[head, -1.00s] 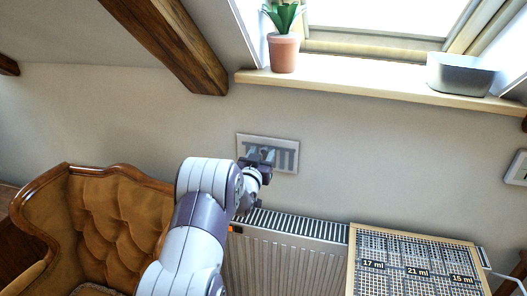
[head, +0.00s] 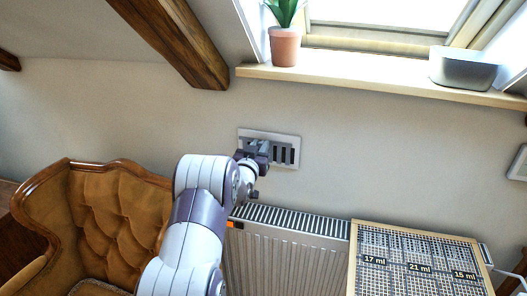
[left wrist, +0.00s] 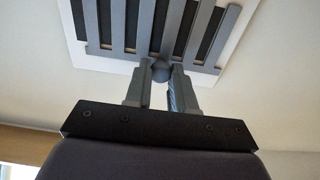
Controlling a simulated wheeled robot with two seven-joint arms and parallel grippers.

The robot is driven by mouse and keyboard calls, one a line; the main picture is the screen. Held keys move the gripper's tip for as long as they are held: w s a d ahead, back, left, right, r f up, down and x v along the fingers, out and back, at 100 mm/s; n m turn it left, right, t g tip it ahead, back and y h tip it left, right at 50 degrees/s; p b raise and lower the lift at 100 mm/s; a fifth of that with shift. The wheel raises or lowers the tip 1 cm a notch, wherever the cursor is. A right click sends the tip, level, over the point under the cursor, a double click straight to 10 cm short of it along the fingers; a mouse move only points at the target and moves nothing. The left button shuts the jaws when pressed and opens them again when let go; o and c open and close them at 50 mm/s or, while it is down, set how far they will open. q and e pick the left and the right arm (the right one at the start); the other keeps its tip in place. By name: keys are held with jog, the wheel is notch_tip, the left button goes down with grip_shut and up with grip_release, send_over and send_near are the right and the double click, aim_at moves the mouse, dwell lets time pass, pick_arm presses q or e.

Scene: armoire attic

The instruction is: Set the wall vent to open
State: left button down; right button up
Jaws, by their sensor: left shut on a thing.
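The wall vent (head: 296,140) is a pale rectangular plate on the wall above the radiator, with dark slots showing at its right part. In the left wrist view the vent (left wrist: 230,50) has grey slats with wide dark gaps between them. A small round grey knob (left wrist: 161,74) sits at its lower edge. My left gripper (head: 257,147) is at the left half of the vent and covers part of it. In the left wrist view its fingers (left wrist: 160,82) are shut on the knob. My right gripper is not in view.
A tufted armchair (head: 105,210) is at the left. The window sill (head: 350,82) above holds a potted plant (head: 284,48) and a grey container (head: 462,70).

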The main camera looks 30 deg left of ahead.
pick_arm(q)
jog(key=c, duration=1.2)
grip_release()
jog(key=shift+a, duration=0.1)
jog(key=shift+c, duration=0.2)
jog(key=shift+o, duration=1.4)
jog(key=shift+s+a, duration=0.1)
jog(key=shift+a, duration=0.05)
jog(key=b+v, duration=0.1)
jog(key=v, duration=1.1)
jog(key=shift+s+b, duration=0.3)
jog(key=shift+b, duration=0.05)
